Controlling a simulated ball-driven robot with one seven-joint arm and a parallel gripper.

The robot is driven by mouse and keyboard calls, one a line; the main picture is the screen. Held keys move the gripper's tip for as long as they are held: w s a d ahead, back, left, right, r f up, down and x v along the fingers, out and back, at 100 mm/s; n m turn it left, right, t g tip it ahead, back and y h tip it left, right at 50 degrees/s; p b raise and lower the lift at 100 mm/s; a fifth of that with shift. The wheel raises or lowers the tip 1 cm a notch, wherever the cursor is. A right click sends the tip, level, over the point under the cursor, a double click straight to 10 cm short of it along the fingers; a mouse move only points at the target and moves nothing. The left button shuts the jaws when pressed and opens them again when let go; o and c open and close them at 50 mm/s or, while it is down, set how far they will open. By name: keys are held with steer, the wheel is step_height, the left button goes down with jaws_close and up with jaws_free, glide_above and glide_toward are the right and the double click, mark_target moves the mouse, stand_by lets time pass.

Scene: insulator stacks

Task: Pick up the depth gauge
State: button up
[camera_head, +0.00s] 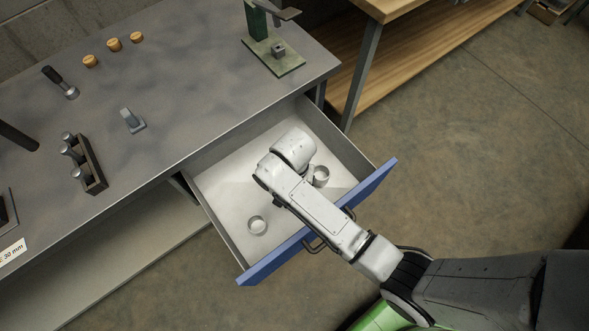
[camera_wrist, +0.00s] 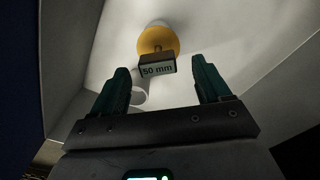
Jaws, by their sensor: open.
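In the wrist view my gripper (camera_wrist: 160,66) is open, its two dark green fingers apart with nothing clasped. Ahead of it, between the fingers in the picture, is a yellow round piece (camera_wrist: 158,38) with a dark block labelled "50 mm" (camera_wrist: 157,69) in front of it. It may be the depth gauge, but I cannot be sure. I cannot tell how far it is from the fingertips. In the head view my arm reaches over the open drawer (camera_head: 222,197) and hides my gripper and this piece.
The drawer has a blue front (camera_head: 270,262) and holds metal rings, one left (camera_head: 257,226) and one right (camera_head: 321,177) of my arm. On the bench (camera_head: 190,75) are a dark rack (camera_head: 93,172), a small grey stand (camera_head: 132,121), orange knobs (camera_head: 114,44) and a green press (camera_head: 272,55).

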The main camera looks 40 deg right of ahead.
steer(key=shift+s+f, duration=0.15)
steer(key=shift+f, duration=2.7)
steer(key=shift+c, duration=0.3)
steer(key=c, duration=1.3)
